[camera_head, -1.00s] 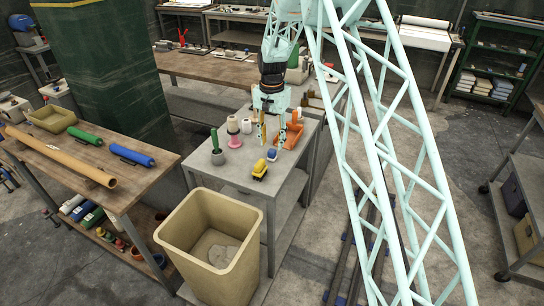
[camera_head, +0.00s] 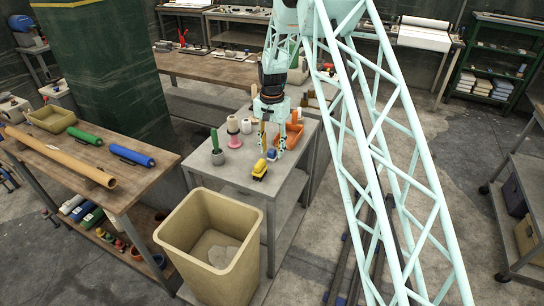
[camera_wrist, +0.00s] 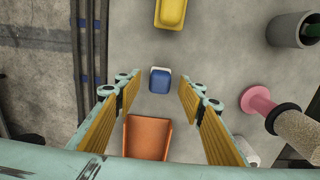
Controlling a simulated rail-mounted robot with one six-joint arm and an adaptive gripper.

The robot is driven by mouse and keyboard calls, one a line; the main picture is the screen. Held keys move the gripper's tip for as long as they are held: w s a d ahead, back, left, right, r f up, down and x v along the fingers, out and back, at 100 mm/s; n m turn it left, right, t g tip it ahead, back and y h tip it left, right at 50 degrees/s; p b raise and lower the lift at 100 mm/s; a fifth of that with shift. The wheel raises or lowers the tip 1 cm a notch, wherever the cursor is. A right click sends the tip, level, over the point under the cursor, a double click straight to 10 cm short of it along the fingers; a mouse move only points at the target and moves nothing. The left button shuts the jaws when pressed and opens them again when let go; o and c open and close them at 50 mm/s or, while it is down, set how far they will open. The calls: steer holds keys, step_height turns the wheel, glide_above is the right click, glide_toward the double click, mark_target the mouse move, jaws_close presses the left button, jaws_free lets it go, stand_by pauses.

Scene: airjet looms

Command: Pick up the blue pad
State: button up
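The blue pad (camera_wrist: 160,80) is a small block with a white edge on the grey table (camera_wrist: 220,70). In the wrist view it lies between and beyond the fingertips of my gripper (camera_wrist: 158,90). In the head view the pad (camera_head: 272,155) sits close to the fingers of my gripper (camera_head: 272,148), which point down over the table. The fingers are spread wide with nothing between them. I cannot tell the exact height of the fingertips above the pad.
A yellow object (camera_wrist: 171,13) stands just beyond the pad, and an orange bin (camera_wrist: 148,137) is on the near side. A pink spool (camera_wrist: 258,101) and a grey pot with a green object (camera_head: 216,152) are nearby. A tan bin (camera_head: 208,245) stands below the table's front.

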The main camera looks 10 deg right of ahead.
steer(key=shift+f, duration=1.15)
steer(key=c, duration=0.9)
